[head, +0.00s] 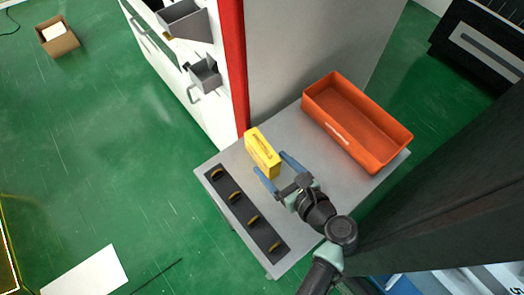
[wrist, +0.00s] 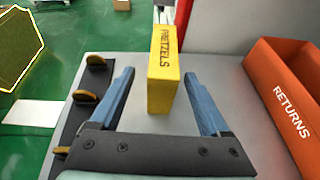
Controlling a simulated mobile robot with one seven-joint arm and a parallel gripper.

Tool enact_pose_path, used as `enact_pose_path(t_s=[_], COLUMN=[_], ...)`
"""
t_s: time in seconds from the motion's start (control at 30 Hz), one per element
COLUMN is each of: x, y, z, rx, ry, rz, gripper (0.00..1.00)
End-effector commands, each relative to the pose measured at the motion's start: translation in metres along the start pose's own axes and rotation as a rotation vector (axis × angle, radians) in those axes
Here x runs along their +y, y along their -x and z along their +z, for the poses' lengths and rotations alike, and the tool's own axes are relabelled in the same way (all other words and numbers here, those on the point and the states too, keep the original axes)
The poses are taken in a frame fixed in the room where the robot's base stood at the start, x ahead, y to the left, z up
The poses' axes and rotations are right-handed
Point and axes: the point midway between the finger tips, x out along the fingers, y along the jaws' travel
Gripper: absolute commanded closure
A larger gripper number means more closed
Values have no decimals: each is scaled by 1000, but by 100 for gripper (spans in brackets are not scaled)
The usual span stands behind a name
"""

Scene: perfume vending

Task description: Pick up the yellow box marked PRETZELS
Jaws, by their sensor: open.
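The yellow box marked PRETZELS (head: 262,152) stands upright on the grey table (head: 225,165), near the red-edged cabinet. In the wrist view the yellow box (wrist: 163,75) shows its printed label, with its near end between the tips of the two blue fingers. My gripper (head: 278,170) is open, with one finger toward each side of the box's near end. In the wrist view my gripper (wrist: 160,92) has visible gaps between each finger and the box. The box's underside is hidden.
An orange bin marked RETURNS (wrist: 280,105) stands on the right of the table; it also shows in the head view (head: 357,120). A dark strip with several hooks (head: 245,215) lies along the left edge. A red post (head: 233,60) rises behind the box.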

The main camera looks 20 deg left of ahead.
Motion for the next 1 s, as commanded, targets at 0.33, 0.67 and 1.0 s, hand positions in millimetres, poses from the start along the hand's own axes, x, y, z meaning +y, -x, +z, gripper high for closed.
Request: enact_pose_path(t_s=[0.33,0.67,1.0], x=[-2,-3,-3], y=[-34,-64,-64], z=[-1,-2,-2], rx=[0,0,1], ry=[3,3,3], rz=[2,-1,-1], gripper=[20,20,52])
